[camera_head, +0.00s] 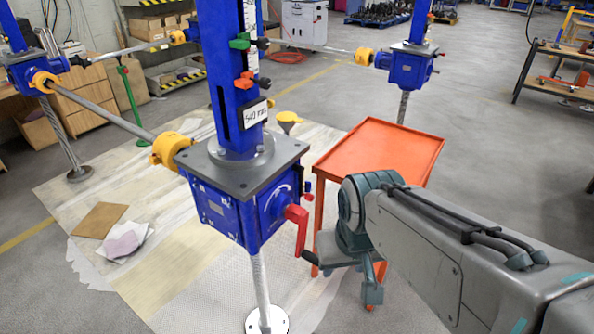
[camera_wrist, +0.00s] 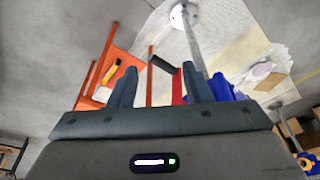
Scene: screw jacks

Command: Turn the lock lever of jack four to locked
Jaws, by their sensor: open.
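The nearest jack has a blue gearbox (camera_head: 235,205) under a grey plate, a blue column and a steel screw below. A red crank arm (camera_head: 297,225) with a black handle (camera_head: 310,257) hangs down its right side. Small red and blue levers (camera_head: 307,190) sit near that side. I cannot tell which part is the lock lever, nor read a jack number. My gripper (camera_wrist: 160,82) is open and empty. In the wrist view the black handle (camera_wrist: 163,63) and red crank arm (camera_wrist: 178,88) appear between its fingers. Contact is not visible.
An orange cart (camera_head: 380,150) stands right of the jack, behind my arm. Yellow couplings and shafts (camera_head: 110,115) link other blue jacks (camera_head: 405,68). Green and red clamps (camera_head: 245,80) sit on the column. Papers (camera_head: 124,240) lie on the floor mat.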

